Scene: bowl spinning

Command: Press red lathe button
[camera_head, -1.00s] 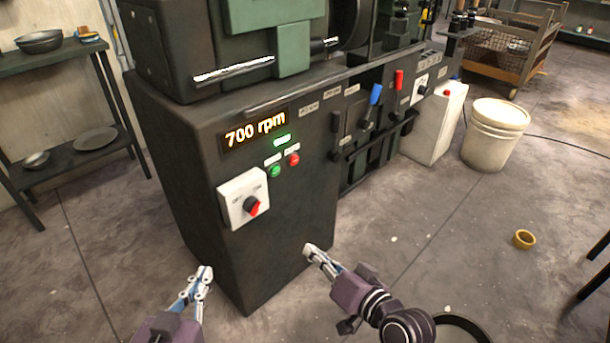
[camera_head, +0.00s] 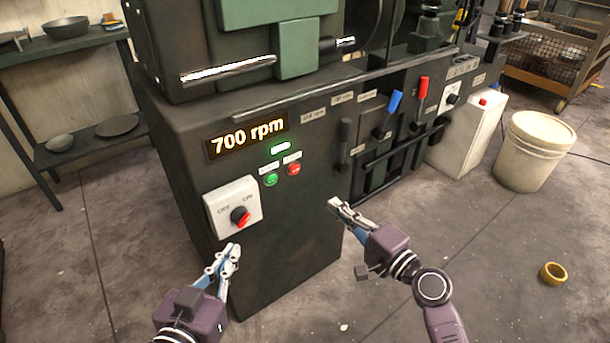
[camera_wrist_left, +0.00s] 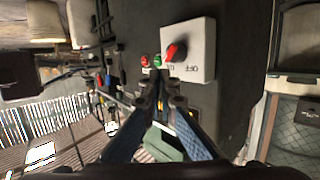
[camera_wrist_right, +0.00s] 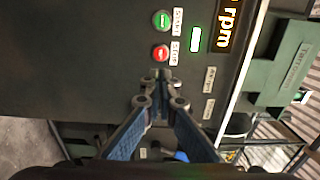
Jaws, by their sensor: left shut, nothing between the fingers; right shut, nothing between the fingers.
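The red button (camera_head: 294,169) is on the dark front panel of the lathe (camera_head: 290,230), right of the green button (camera_head: 271,180) and below the lit "700 rpm" display (camera_head: 248,137). My right gripper (camera_head: 335,203) is shut and empty, right of and below the red button, apart from it. The right wrist view shows the red button (camera_wrist_right: 161,53) just beyond the fingertips, with a "STOP" label beside it. My left gripper (camera_head: 233,248) is shut and empty, just below the white switch box (camera_head: 233,205) with its red knob. The left wrist view also shows the red button (camera_wrist_left: 146,60).
Blue (camera_head: 392,108) and red (camera_head: 422,92) levers stick out at the lathe's right. A white bucket (camera_head: 535,150) and a yellow ring (camera_head: 553,273) are on the floor at right. A shelf (camera_head: 85,150) with bowls stands at left.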

